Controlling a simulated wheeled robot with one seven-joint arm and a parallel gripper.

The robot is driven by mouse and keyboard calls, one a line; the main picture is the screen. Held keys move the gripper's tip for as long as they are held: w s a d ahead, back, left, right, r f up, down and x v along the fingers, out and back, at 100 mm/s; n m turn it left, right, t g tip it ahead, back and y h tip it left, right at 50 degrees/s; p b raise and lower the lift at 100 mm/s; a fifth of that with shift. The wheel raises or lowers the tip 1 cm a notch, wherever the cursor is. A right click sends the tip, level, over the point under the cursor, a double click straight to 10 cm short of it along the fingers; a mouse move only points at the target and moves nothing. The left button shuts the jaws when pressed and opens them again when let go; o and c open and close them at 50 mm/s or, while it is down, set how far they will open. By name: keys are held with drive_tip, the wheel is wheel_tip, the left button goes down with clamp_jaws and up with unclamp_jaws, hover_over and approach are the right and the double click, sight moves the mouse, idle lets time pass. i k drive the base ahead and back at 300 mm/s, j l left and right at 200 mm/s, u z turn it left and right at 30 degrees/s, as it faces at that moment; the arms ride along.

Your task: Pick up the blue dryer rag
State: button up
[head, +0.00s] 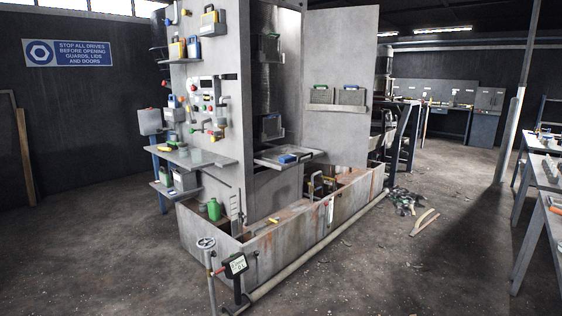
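A small blue item (288,159) lies on the grey pull-out tray (270,154) at the middle of the tall grey machine. It may be the blue dryer rag, but it is too small to tell for sure. Other small blue things show on the machine's panel, such as a blue-and-white box (193,46) near the top. My gripper is not in view.
A long rusty trough (290,232) surrounds the machine's foot, with a handwheel (206,243) and small display (236,265) in front. Scraps (405,200) litter the floor at right. Workbenches (545,180) line the right edge. The open floor between is mostly clear.

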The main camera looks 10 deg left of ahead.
sight(289, 158)
drive_tip(key=i+u, duration=0.25)
drive_tip(key=i, duration=2.95)
drive_tip(key=i+u, duration=0.2)
drive_tip(key=i, duration=0.2)
drive_tip(key=i+l+u, duration=0.15)
drive_tip(key=i, duration=0.25)
drive_tip(key=i+l+u, duration=0.2)
drive_tip(key=i, duration=0.2)
